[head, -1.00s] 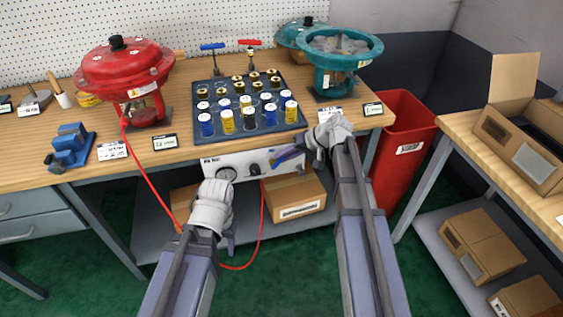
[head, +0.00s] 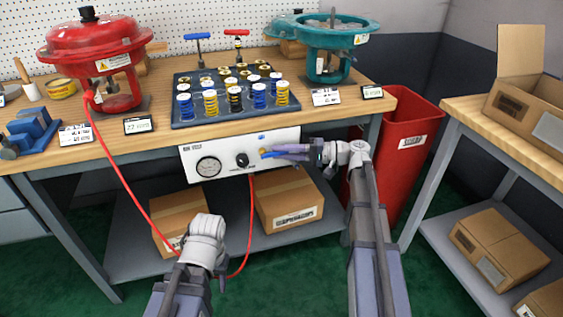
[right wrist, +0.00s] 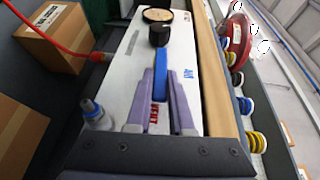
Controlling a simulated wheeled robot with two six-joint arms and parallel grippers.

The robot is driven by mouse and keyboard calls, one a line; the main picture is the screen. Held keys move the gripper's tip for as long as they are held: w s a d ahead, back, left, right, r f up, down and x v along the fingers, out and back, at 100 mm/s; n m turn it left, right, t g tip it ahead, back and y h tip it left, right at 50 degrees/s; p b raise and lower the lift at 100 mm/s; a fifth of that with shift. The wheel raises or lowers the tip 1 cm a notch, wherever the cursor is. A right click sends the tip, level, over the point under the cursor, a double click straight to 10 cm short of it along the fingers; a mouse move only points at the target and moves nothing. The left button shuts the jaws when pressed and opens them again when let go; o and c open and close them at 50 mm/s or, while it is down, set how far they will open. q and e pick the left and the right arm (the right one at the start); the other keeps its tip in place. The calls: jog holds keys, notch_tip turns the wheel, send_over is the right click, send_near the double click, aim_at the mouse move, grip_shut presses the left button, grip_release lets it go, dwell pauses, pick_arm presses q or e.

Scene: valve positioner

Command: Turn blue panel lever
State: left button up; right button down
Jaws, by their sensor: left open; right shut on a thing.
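The white panel (head: 225,148) hangs under the front of the bench, with a round gauge (head: 208,167) and a black knob (head: 242,159). The blue lever (right wrist: 161,82) runs from the black hub toward my wrist camera, and points right in the head view. My right gripper (head: 275,151) reaches in from the right, its purple fingers along both sides of the lever. It is shut on the lever. In the right wrist view a blue label is beside the lever and a red label near its end. My left gripper (head: 221,267) is low, apart from the panel; its fingers are mostly hidden.
A red hose (head: 251,215) hangs from the panel. Cardboard boxes (head: 285,200) sit on the shelf below. A tray of springs (head: 190,121) and the red (head: 108,60) and teal (head: 328,55) actuators stand on the bench. A red bin (head: 408,150) is right of my right arm.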

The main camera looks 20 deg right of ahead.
jog(key=shift+a+f+y+b, duration=0.1)
jog(key=shift+f+y+b, duration=0.15)
jog(key=shift+y+b, duration=0.35)
jog(key=c, duration=0.8)
grip_release()
jog(key=v, duration=0.8)
jog(key=shift+r, duration=0.15)
